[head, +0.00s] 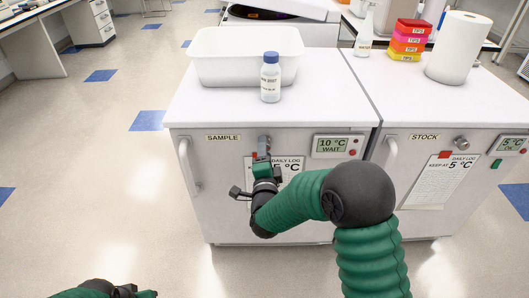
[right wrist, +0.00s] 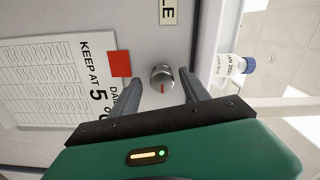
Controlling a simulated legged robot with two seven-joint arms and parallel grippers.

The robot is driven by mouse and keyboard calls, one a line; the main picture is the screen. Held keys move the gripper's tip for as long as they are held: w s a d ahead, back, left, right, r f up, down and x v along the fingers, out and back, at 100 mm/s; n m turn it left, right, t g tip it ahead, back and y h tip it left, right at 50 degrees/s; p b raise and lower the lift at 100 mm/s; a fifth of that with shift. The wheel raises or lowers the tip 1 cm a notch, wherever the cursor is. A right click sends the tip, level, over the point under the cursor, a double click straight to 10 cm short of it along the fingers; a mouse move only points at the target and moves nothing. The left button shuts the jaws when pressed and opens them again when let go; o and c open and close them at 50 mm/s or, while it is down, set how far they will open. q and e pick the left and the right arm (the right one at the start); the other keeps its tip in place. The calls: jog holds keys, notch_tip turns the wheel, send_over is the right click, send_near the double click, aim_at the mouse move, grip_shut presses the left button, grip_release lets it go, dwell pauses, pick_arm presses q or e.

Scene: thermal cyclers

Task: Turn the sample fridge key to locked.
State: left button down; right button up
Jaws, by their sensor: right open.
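The sample fridge (head: 225,215) is the left cabinet, labelled SAMPLE, with its door shut. Its key, a round metal knob with a red mark (right wrist: 162,78), shows in the right wrist view; in the head view it is mostly hidden by my gripper. My right gripper (head: 262,156) is at the upper door front. In the right wrist view its open fingers (right wrist: 160,82) stand on either side of the knob; contact cannot be told. My left gripper (head: 120,290) shows only partly at the bottom left, away from the fridge.
A display (head: 330,146) right of the key reads 10 °C WAIT. A door handle (head: 188,165) is at the left. A log sheet with a red tab (right wrist: 120,63) hangs beside the knob. A bottle (head: 270,80) and white tub (head: 215,70) stand on top. The stock fridge (head: 410,210) adjoins.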

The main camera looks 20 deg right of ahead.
jog(key=p+v, duration=0.3)
jog(key=v, duration=1.4)
jog(key=shift+p, duration=0.3)
jog(key=shift+w, duration=0.1)
